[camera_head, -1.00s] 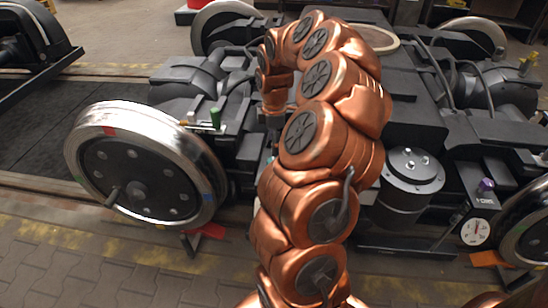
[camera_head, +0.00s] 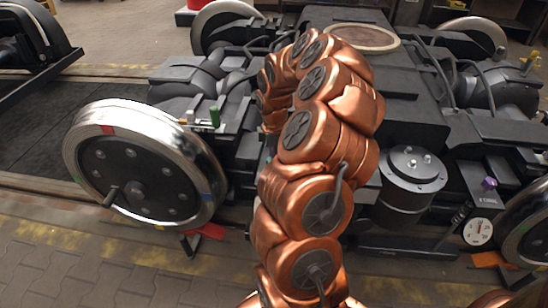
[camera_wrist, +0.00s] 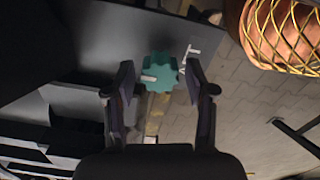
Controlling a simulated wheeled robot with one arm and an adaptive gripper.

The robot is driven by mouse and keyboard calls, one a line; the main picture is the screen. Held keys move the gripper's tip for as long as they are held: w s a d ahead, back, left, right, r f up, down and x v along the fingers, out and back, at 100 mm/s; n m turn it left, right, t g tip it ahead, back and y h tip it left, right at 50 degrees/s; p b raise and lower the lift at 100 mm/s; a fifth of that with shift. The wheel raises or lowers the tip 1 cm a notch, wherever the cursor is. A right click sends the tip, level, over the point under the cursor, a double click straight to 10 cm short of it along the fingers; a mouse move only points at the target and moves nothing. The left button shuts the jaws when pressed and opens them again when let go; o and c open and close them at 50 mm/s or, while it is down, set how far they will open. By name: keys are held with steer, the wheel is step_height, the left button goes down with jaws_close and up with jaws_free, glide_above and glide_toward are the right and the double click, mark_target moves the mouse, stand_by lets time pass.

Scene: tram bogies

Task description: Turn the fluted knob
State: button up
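The fluted knob (camera_wrist: 163,68) is teal with a scalloped rim and shows near the middle of the wrist view. A white mark shows on its left side, and white lines lie on the dark panel (camera_wrist: 110,35) just right of it. My gripper (camera_wrist: 161,80) is open, with one dark finger on each side of the knob and visible gaps between. I cannot tell how far the fingertips are from it in depth. In the head view my copper arm hides my gripper and most or all of the knob.
A large steel wheel (camera_head: 147,165) stands left of my arm. A green-topped lever (camera_head: 214,117) is near it. A dark cylinder (camera_head: 412,180), a purple knob (camera_head: 489,184) and a white dial (camera_head: 477,231) are at right. Paved floor (camera_head: 110,265) is free in front.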

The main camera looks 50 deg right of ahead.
steer(key=c, duration=0.8)
steer(key=shift+m, duration=0.3)
